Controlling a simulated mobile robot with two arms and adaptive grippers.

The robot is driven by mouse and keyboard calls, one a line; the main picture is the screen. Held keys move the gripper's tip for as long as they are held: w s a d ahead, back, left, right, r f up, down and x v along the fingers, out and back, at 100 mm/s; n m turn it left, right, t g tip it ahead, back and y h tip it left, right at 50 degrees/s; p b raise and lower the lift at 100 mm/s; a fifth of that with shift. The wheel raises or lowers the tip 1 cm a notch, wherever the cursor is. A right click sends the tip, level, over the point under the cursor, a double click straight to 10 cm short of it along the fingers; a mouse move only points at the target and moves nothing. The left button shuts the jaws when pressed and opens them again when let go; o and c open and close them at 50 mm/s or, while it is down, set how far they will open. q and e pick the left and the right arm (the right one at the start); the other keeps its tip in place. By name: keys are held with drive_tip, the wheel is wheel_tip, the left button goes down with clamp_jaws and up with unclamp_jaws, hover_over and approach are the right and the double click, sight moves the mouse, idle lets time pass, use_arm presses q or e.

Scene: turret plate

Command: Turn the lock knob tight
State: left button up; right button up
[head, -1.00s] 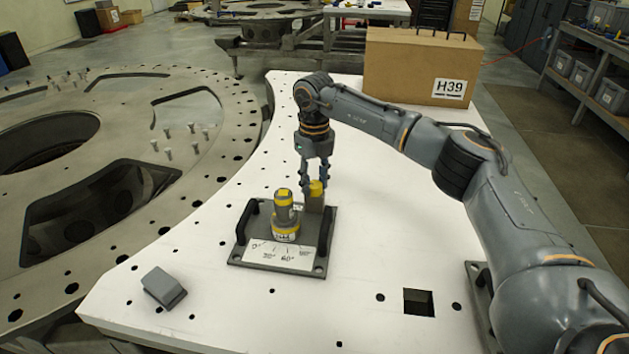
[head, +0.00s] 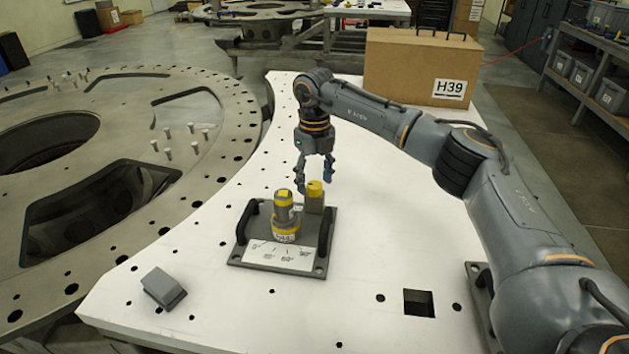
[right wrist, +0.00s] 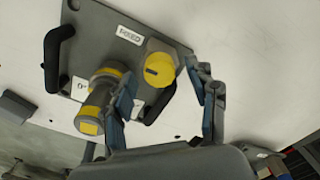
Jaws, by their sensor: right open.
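The lock knob (head: 315,188) is a small yellow-topped knob on a block at the back right of a grey plate (head: 318,264) with two dark handles. It also shows in the right wrist view as a yellow disc (right wrist: 159,69) with a dark slot line. A grey and yellow cylinder (head: 285,215) stands beside it on the plate, above an angle scale. My right gripper (head: 314,189) is open and empty, just above the knob. In the right wrist view its fingers (right wrist: 168,105) are spread apart, with the knob beyond them. My left gripper is out of view.
The plate sits on a white table (head: 390,245). A grey block (head: 163,288) lies at the front left, and a cardboard box labelled H39 (head: 415,75) stands at the back. A large metal ring (head: 165,215) is on the left. The table right of the plate is mostly clear.

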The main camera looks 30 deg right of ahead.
sight(314, 184)
wheel_tip(314, 184, up, 11)
idle(0.3)
idle(0.4)
